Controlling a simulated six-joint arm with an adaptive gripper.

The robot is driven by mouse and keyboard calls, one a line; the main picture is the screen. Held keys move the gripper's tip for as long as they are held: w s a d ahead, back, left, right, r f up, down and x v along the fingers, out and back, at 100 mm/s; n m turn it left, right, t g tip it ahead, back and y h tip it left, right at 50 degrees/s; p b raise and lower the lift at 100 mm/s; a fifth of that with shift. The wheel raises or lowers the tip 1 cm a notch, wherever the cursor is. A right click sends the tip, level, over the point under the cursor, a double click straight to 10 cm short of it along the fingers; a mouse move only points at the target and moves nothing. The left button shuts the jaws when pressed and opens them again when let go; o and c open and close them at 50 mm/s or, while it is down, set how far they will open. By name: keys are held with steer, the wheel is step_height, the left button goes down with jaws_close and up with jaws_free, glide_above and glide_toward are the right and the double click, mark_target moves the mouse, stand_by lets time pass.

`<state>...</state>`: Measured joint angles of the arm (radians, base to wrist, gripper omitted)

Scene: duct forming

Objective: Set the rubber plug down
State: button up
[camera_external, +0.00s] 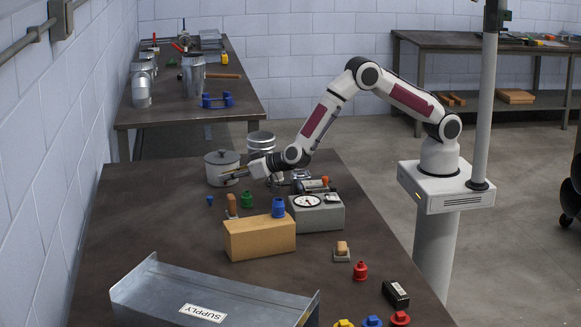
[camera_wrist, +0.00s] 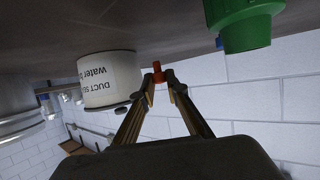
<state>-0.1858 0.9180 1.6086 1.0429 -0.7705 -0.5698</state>
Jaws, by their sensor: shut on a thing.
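The rubber plug looks like a small red-orange piece (camera_wrist: 158,72) in the wrist view. It sits between the tips of my gripper (camera_wrist: 160,82), which is shut on it. In the external view my gripper (camera_external: 232,177) is level and low over the near table, in front of the grey lidded pot. The plug is too small to make out there. The wrist view is turned over, with the table top above. I cannot tell whether the plug touches the table.
A green fitting (camera_external: 247,200), a small blue piece (camera_external: 209,201) and a cardboard box (camera_external: 259,238) stand nearer. A metal supply tray (camera_external: 150,281) lies in front. The left-middle table is clear.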

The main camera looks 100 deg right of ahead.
steer(key=shift+f, duration=1.55)
steer(key=shift+f, duration=0.15)
steer(key=o, duration=0.7)
steer(key=shift+r, duration=0.2)
steer(key=shift+v, duration=3.7)
